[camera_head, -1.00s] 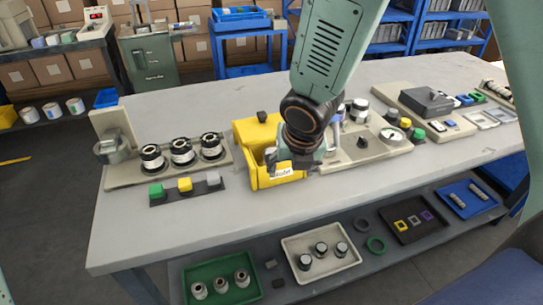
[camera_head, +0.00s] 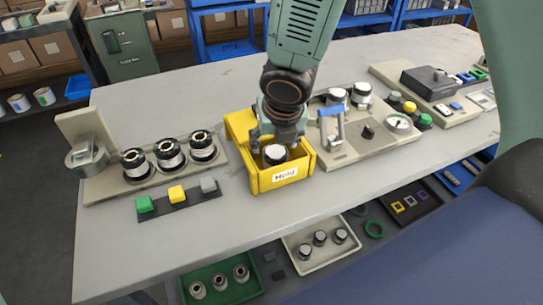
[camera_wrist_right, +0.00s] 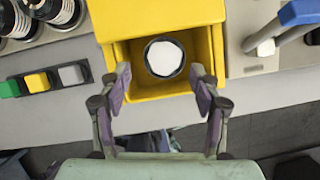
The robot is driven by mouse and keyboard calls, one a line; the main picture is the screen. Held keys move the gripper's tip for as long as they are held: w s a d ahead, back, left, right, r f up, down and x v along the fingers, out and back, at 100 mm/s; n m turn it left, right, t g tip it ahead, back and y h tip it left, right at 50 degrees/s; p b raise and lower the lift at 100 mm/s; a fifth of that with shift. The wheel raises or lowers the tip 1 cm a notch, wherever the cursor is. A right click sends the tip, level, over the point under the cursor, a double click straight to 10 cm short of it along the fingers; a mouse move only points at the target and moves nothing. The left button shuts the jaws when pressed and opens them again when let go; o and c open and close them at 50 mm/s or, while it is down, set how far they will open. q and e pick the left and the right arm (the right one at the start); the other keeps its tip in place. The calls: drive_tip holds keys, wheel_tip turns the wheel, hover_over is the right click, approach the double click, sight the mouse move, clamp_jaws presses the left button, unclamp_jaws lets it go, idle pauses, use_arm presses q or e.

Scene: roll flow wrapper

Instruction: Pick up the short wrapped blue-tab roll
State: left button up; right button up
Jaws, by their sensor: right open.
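A short roll (camera_head: 275,154) with a white top and a dark rim sits in the yellow bin (camera_head: 285,183) labelled "Hold". In the right wrist view the roll (camera_wrist_right: 164,58) shows from above as a white disc with a dark, bluish rim; I cannot make out a tab. My right gripper (camera_head: 277,138) is over the bin, open and empty. In the right wrist view its fingertips (camera_wrist_right: 161,82) are spread to the left and right, slightly nearer than the roll, and do not touch it. My left gripper is not in view.
Left of the bin is a rack with several black-and-white rolls (camera_head: 168,154) and a strip of coloured buttons (camera_head: 177,194). Right of it stands a blue-handled device (camera_head: 331,128) on a beige base.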

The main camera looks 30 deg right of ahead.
sight(275, 157)
drive_tip(key=shift+s+d+f+b, duration=0.25)
drive_tip(key=shift+f+b, duration=0.35)
drive_tip(key=shift+f, duration=0.05)
drive_tip(key=shift+w+f+b, duration=0.1)
drive_tip(key=shift+f+b, duration=0.2)
drive_tip(key=shift+w+a+f, duration=0.15)
drive_tip(key=shift+w+f, duration=0.2)
drive_tip(key=shift+w, duration=0.05)
drive_tip(key=shift+f+b, duration=0.15)
drive_tip(key=shift+b, duration=0.25)
drive_tip(key=shift+d+f+b, duration=0.25)
drive_tip(key=shift+f+b, duration=0.25)
drive_tip(key=shift+b, duration=0.15)
drive_tip(key=b+x, duration=0.3)
drive_tip(key=x, duration=0.1)
drive_tip(key=shift+w+r, duration=0.1)
drive_tip(key=shift+s+r, duration=0.2)
drive_tip(key=shift+w+f, duration=0.1)
drive_tip(key=shift+w, duration=0.05)
drive_tip(key=c, duration=1)
wheel_tip(275, 157, up, 18)
drive_tip(key=p, duration=1.7)
